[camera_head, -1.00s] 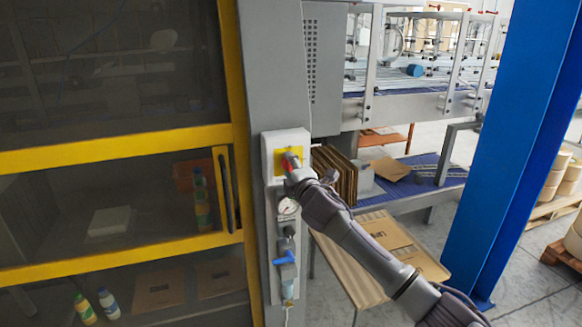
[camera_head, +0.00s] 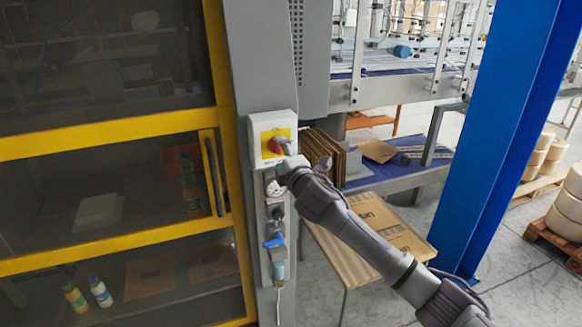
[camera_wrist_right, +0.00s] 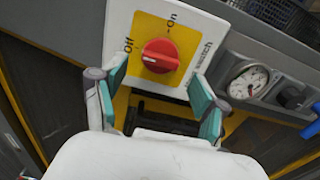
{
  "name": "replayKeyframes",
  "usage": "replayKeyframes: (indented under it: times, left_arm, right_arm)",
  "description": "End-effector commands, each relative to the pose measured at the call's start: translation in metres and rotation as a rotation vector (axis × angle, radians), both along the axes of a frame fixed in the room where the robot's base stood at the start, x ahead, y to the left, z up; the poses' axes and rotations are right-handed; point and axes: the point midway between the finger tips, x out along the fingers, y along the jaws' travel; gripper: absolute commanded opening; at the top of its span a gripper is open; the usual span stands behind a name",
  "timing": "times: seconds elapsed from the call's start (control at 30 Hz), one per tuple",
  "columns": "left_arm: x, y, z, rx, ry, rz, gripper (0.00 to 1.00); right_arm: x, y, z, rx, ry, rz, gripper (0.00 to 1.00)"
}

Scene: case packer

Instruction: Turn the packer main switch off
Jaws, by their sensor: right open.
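The packer main switch is a red rotary knob (camera_wrist_right: 160,55) on a yellow plate, set in a pale box (camera_head: 255,150) on the machine's grey post. In the right wrist view the "On" label is above the knob and the "Off" label is to its left. The knob's ridge seems to run left to right, with a small pale mark at its left end, on the Off side. My right gripper (camera_wrist_right: 160,87) is open, its teal-padded fingers apart and clear of the knob. In the head view my right gripper (camera_head: 289,164) partly covers the box's lower right. My left gripper is out of view.
A pressure gauge (camera_head: 274,187) and a blue valve handle (camera_head: 274,241) sit below the switch. A yellow-framed guard door (camera_head: 110,134) stands at left. Cardboard sheets (camera_head: 322,152) and a table with cartons are behind my arm. A blue column (camera_head: 497,140) stands at right.

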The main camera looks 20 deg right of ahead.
Motion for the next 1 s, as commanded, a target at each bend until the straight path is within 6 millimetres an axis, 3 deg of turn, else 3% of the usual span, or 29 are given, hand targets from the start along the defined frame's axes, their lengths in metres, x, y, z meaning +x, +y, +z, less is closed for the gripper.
replayKeyframes:
  times: [0.2,0.43,1.0]
  left_arm:
    - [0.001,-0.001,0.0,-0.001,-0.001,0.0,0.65]
    - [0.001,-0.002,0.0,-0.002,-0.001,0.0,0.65]
    - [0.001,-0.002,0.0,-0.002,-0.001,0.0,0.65]
  right_arm:
    - [-0.046,-0.001,-0.001,-0.001,0.001,0.002,0.72]
    - [-0.079,-0.003,-0.001,-0.001,0.001,0.001,0.72]
    - [-0.088,-0.003,0.0,0.0,0.001,0.0,0.72]
